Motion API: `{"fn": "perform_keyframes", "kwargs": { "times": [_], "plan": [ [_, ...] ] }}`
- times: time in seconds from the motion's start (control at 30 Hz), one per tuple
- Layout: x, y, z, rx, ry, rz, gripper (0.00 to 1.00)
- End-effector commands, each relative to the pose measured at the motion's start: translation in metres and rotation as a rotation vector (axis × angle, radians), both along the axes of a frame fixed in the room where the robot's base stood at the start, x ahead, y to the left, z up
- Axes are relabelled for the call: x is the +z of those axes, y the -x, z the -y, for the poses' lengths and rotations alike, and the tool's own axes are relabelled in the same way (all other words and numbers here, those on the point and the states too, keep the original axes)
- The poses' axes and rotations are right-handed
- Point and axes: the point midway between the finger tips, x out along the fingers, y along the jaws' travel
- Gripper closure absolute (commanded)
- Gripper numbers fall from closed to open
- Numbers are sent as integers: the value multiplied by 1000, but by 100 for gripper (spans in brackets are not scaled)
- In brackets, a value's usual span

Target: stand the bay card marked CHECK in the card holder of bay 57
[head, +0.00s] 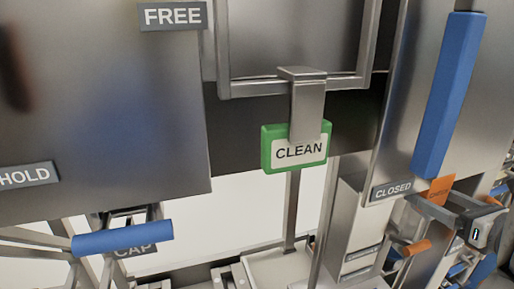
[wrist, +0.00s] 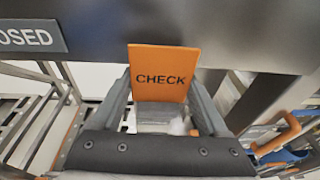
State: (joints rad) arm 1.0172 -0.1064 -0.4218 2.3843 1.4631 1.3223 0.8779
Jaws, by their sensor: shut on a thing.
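The orange card marked CHECK (wrist: 164,62) stands upright between the two grey fingers of my gripper (wrist: 163,95) in the wrist view, its lettering facing the camera. In the head view the card (head: 438,190) is small, at the right, just beside the CLOSED label, with my gripper (head: 446,208) shut on it. A green-framed card marked CLEAN (head: 298,152) hangs below a metal bracket (head: 304,95) in the middle of the head view. I cannot read a bay number 57 in either view, and I cannot tell which holder belongs to it.
Labels read FREE (head: 173,16), HOLD (head: 27,174), CLOSED (head: 392,190) and CAP (head: 135,250). A blue vertical bar (head: 449,95) is above my gripper, on a metal panel. A blue handle (head: 122,237) is at lower left. A metal panel (wrist: 250,30) stands behind the card in the wrist view.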

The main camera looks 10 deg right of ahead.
Motion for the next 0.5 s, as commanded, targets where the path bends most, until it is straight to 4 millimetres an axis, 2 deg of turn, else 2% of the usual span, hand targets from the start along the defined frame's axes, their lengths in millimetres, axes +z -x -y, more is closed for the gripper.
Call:
{"fn": "perform_keyframes", "kwargs": {
  "times": [0.5],
  "plan": [
    [-2,-136,-4,7,0,-1,81]
  ]
}}
